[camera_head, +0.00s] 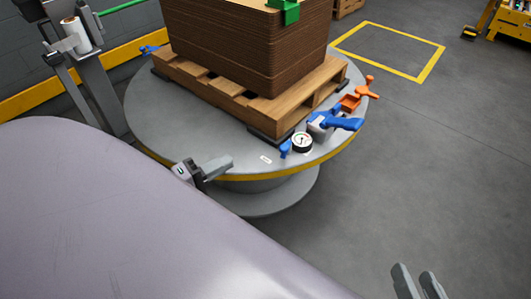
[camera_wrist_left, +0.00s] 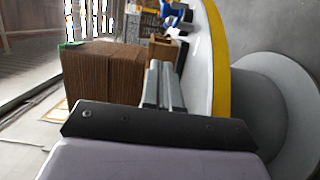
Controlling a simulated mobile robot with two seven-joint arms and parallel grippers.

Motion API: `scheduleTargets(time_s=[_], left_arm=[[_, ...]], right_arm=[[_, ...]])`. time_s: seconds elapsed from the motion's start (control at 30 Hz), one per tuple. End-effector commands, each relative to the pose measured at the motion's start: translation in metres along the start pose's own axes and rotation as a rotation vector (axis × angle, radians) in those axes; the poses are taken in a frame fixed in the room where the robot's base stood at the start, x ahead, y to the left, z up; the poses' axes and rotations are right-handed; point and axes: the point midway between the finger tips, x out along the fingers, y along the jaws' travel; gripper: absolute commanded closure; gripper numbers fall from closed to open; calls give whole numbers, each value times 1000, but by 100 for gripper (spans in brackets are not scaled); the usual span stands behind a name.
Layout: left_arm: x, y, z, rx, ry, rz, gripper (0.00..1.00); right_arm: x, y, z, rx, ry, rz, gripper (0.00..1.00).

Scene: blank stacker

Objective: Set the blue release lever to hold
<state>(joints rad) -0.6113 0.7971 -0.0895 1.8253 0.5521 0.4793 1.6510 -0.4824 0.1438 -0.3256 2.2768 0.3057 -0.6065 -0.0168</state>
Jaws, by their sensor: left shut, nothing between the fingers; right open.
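A large blue lever (camera_head: 338,122) sits on the front right rim of the round grey turntable (camera_head: 215,130), beside a white dial gauge (camera_head: 302,142). A smaller blue handle (camera_head: 285,148) stands just left of the gauge. I cannot tell for sure which blue part is the release lever, nor read its setting. Blue parts also show at the top of the left wrist view (camera_wrist_left: 173,14). My left gripper (camera_head: 218,167) is shut and empty at the turntable's front edge, left of the gauge and apart from the blue parts. My right gripper (camera_head: 419,284) is open and empty at the bottom right.
A wooden pallet (camera_head: 235,93) with a tall stack of brown sheets (camera_head: 245,50) fills most of the turntable. An orange handle (camera_head: 366,90) stands right of the blue lever. Another blue handle (camera_head: 149,49) is at the far left rim.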

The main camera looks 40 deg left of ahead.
Motion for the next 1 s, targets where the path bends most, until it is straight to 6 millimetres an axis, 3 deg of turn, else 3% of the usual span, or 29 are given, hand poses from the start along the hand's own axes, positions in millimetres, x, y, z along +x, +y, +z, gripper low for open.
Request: scheduleTargets(time_s=[0.27, 0.5, 0.7, 1.0], left_arm=[[45, -2, 0, 0, 0, 5, 100], [80, -2, 0, 0, 0, 4, 100], [98, -1, 20, -3, 0, 3, 100], [106, 0, 29, 0, 0, 0, 100]], right_arm=[[7, 0, 4, 0, 31, -19, 48], [0, 7, 3, -71, 75, 14, 48], [-5, 12, 5, -111, 95, 36, 48], [-10, 14, 3, -139, 108, 46, 48]])
